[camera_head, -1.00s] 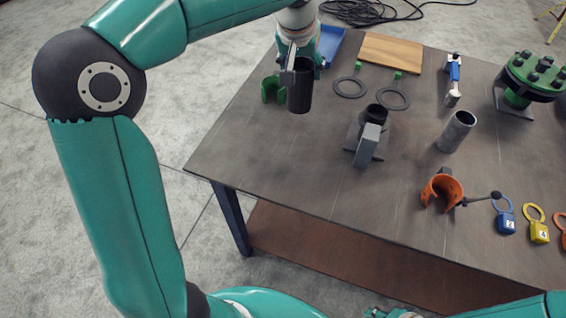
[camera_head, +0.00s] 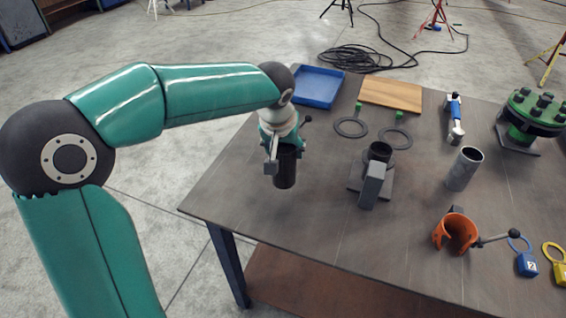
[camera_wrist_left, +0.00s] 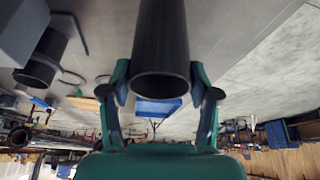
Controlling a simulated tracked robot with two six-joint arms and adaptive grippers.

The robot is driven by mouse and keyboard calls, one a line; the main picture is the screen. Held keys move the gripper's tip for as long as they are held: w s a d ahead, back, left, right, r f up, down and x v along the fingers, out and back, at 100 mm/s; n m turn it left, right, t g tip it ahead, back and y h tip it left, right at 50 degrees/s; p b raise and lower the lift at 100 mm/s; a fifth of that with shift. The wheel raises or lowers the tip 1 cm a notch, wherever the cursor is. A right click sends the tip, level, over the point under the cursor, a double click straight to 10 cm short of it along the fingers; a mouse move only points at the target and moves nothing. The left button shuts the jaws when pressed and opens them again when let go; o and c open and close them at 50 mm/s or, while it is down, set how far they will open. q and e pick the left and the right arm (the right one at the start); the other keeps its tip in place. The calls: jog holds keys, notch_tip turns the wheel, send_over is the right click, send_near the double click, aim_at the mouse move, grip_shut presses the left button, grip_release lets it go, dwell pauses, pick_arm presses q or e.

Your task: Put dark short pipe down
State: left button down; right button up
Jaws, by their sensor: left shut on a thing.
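The dark short pipe (camera_head: 285,172) hangs upright in my left gripper (camera_head: 284,152), over the left part of the table (camera_head: 235,190). The gripper is shut on its upper part. I cannot tell whether its lower end touches the tabletop. In the left wrist view, the pipe (camera_wrist_left: 161,35) runs up from between the fingers (camera_wrist_left: 160,88), with its open end towards the camera. My right gripper is out of view.
Right of the pipe stands a grey holder (camera_head: 372,187) with a dark tube. A blue tray (camera_head: 318,86), a wooden board (camera_head: 391,94) and flat rings (camera_head: 351,127) lie behind. A grey pipe (camera_head: 464,170) and an orange clamp (camera_head: 456,232) are farther right. The table's front left is clear.

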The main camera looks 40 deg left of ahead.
pick_arm(q)
jog(key=shift+f, duration=2.25)
jog(key=shift+f, duration=0.1)
jog(key=shift+c, duration=1.3)
grip_release()
jog(key=v, duration=1.2)
jog(key=shift+s+d, duration=0.1)
